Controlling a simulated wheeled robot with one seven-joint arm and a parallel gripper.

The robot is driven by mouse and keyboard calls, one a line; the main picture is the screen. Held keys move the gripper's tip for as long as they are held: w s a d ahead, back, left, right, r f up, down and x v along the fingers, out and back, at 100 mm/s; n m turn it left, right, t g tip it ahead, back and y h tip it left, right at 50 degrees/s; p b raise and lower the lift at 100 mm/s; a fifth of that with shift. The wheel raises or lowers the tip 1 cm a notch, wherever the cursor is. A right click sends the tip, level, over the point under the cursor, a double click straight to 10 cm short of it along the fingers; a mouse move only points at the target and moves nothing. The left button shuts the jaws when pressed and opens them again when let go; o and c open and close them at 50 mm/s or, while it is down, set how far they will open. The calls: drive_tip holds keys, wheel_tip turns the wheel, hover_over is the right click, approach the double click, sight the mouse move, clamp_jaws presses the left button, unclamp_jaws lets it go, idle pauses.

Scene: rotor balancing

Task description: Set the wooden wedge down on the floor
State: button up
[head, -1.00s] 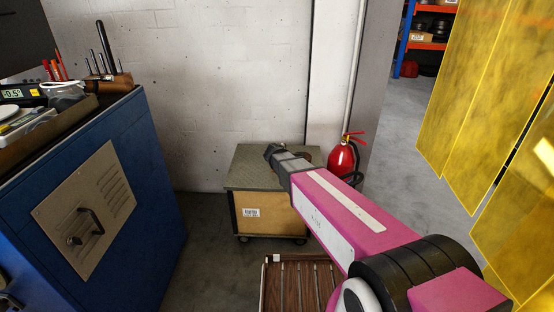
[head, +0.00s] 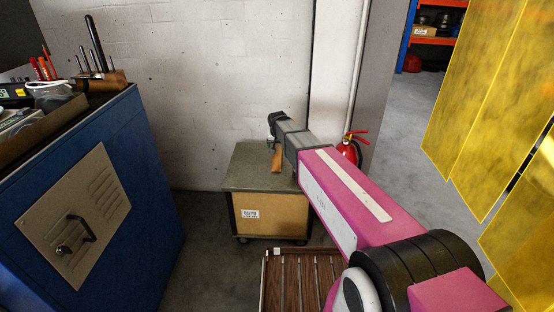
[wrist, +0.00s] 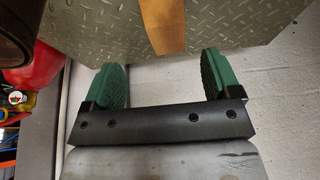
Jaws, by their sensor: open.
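The wooden wedge (head: 277,160) is a narrow orange-brown piece on the metal top of the low cart (head: 243,172). In the wrist view the wedge (wrist: 163,24) lies on the diamond-plate surface, beyond the fingertips and roughly in line with the gap between them; its far end is cut off. My gripper (head: 273,130) is above the cart top near the wall. Its green fingers (wrist: 160,75) are apart with nothing between them. The floor (head: 205,225) shows beside the cart.
A blue cabinet (head: 150,170) with tools on top stands at the left. A slatted wooden rack (head: 290,280) is in front of the cart. A red fire extinguisher (head: 352,148) is behind my arm. Yellow translucent panels (head: 480,90) hang at the right. Floor between cabinet and cart is clear.

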sight(277, 153)
drive_tip(key=x, duration=0.3)
drive_tip(key=shift+w+f, duration=0.1)
drive_tip(key=shift+a+x, duration=0.2)
drive_tip(key=shift+x, duration=1.1)
drive_tip(key=shift+a+x, duration=0.2)
drive_tip(key=shift+x, duration=1.1)
drive_tip(key=c, duration=1.1)
drive_tip(key=shift+c, duration=0.2)
